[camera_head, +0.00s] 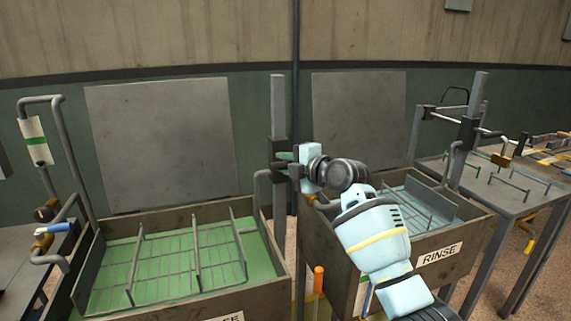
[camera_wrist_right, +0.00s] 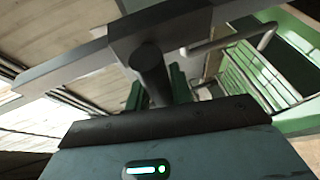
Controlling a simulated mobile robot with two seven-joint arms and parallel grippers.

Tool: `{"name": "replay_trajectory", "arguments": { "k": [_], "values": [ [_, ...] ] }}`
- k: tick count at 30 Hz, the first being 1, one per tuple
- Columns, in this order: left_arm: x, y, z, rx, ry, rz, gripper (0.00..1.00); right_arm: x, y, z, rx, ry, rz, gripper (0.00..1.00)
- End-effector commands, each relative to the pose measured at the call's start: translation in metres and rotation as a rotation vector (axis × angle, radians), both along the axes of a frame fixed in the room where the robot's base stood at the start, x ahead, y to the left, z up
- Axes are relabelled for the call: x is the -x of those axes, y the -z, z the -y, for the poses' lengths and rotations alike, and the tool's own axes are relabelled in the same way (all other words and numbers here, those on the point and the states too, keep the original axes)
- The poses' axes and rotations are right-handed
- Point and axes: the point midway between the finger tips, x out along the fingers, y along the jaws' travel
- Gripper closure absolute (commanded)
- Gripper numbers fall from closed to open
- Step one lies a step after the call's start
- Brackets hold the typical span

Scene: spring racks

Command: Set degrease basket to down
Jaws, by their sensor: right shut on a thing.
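The degrease tank (camera_head: 180,225) stands at the left in the head view, with green liquid in it and a partly cut-off sign (camera_head: 226,318) on its front. The wire degrease basket (camera_head: 165,262) with upright dividers sits within the tank walls; I cannot tell how deep. A grey post (camera_head: 278,105) rises behind it and carries a dark slider. My right gripper (camera_head: 287,164) is at this slider. In the right wrist view, its green fingers (camera_wrist_right: 156,95) are shut on a dark round handle (camera_wrist_right: 148,68) below a grey block. The basket (camera_wrist_right: 250,72) also shows there. My left gripper is out of view.
The rinse tank with its sign (camera_head: 439,254) stands at the right, partly behind my right arm. A pipe with a tag (camera_head: 36,140) rises at the far left. A metal table (camera_head: 490,185) stands farther right. An orange-topped post (camera_head: 319,280) stands between the tanks.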

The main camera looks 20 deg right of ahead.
Motion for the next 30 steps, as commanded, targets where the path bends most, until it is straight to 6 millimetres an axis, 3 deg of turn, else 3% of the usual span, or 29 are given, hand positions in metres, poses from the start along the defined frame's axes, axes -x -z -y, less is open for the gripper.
{"name": "replay_trajectory", "arguments": {
  "k": [7, 15, 21, 30],
  "values": [
    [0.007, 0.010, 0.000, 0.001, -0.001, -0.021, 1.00, 0.000, 0.019, 0.000, 0.002, 0.000, -0.011, 1.00],
    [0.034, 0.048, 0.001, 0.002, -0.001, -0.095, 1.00, 0.000, 0.096, 0.001, 0.008, -0.001, -0.038, 1.00],
    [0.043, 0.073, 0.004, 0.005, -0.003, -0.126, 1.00, 0.001, 0.142, 0.001, 0.008, 0.000, -0.035, 1.00],
    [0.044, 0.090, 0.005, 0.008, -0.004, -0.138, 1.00, 0.001, 0.174, 0.001, 0.005, 0.000, -0.027, 1.00]
  ]
}}
